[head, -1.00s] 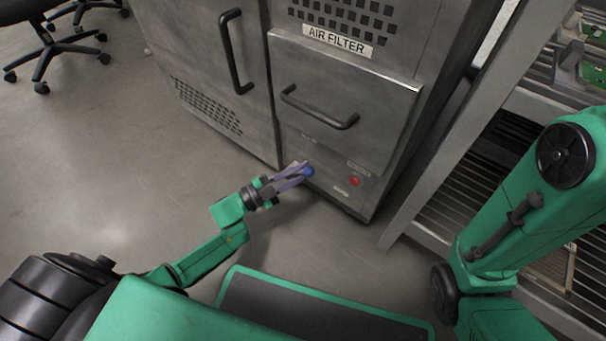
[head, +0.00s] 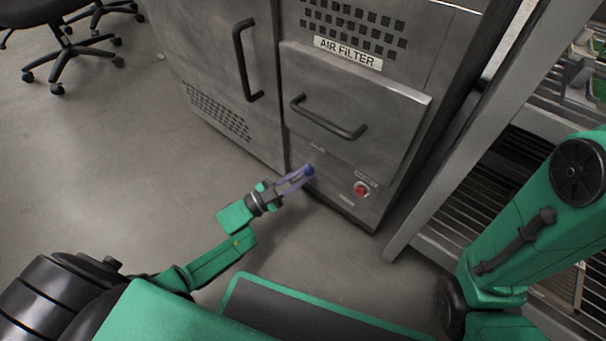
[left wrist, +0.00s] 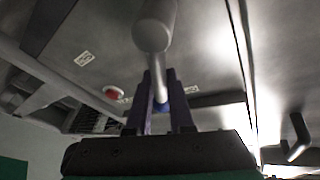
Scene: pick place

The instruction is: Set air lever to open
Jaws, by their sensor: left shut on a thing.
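A black bar handle (head: 328,119) crosses the panel above the lever, under the "AIR FILTER" label (head: 348,53). A tall door handle (head: 246,60) is to the left. A metal rack (head: 440,165) stands at the right.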

